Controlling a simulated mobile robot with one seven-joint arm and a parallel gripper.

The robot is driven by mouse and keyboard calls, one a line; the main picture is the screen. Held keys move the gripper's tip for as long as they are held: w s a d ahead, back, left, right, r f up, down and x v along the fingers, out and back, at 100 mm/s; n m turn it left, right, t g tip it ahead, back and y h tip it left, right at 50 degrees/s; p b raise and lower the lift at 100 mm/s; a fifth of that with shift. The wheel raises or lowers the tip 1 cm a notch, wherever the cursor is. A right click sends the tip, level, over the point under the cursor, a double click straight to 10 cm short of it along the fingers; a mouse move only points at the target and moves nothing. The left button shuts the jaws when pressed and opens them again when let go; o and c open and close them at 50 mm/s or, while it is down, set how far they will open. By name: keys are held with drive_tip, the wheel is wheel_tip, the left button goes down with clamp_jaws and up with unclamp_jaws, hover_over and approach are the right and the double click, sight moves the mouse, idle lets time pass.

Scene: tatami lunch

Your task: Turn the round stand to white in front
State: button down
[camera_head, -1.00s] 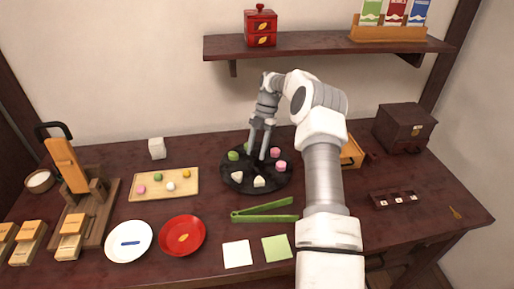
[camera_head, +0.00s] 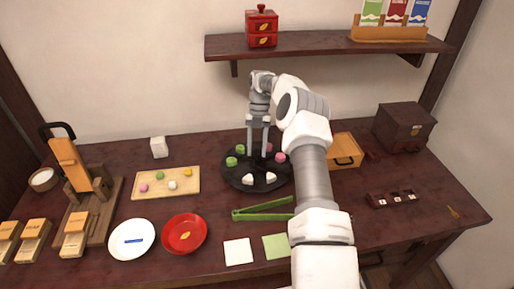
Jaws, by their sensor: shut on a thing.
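The round stand (camera_head: 258,187) is a black disc on the table, below my arm. Two white sweets (camera_head: 259,179) sit at its front edge, toward the camera. Green sweets (camera_head: 231,161) are at its left and back left, pink ones (camera_head: 280,157) at its right and back right. My gripper (camera_head: 258,154) points down at the middle of the stand, its two fingers a little apart and shut on the stand's centre. The part between the fingertips is too small to make out.
Green tongs (camera_head: 262,209) lie just in front of the stand. A wooden tray of sweets (camera_head: 150,190) is to its left, and an orange wooden box (camera_head: 343,152) is to its right behind my arm. White (camera_head: 131,254) and red plates (camera_head: 185,250) stand front left.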

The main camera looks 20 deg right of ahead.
idle(0.4)
drive_tip(key=shift+c, duration=1.8)
unclamp_jaws()
